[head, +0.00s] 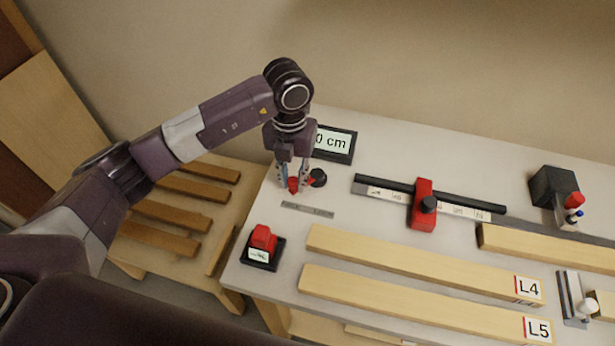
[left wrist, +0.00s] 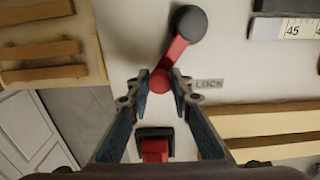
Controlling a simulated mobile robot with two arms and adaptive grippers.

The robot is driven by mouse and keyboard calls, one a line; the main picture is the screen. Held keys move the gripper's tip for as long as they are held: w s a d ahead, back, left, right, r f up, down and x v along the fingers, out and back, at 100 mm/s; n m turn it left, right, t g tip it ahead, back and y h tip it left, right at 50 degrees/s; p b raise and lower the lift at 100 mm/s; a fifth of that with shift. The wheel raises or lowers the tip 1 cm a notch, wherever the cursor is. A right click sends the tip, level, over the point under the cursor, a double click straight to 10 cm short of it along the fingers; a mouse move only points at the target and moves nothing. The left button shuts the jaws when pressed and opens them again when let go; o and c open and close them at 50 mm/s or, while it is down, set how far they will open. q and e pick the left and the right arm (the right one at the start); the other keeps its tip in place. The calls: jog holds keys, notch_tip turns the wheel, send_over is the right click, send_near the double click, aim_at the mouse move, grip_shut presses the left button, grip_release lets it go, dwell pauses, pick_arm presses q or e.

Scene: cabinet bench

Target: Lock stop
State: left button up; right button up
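A red lever (left wrist: 174,57) with a round black hub (left wrist: 188,22) lies on the bench beside a LOCK label (left wrist: 209,83). In the head view the black hub (head: 318,177) shows just right of my left gripper (head: 297,186), which points down over the lever. In the left wrist view my left gripper (left wrist: 161,78) is open, its fingertips on either side of the lever's red round end. I cannot tell whether they touch it. The red stop block (head: 422,190) with a black knob sits on the black scale rail (head: 375,183). My right gripper is not in view.
A display (head: 335,143) reading "0 cm" stands behind my left gripper. A red button on a black base (head: 262,247) is at the bench's front left. Boards marked L4 (head: 420,262) and L5 (head: 420,303) lie in front. A black box (head: 552,187) stands right.

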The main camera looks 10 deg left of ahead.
pick_arm(q)
jog(key=shift+d, duration=0.1)
jog(key=shift+s+d, duration=0.5)
jog(key=shift+d, duration=0.35)
jog(key=shift+s+d, duration=0.2)
jog(key=shift+d, duration=0.9)
jog(key=shift+d, duration=0.9)
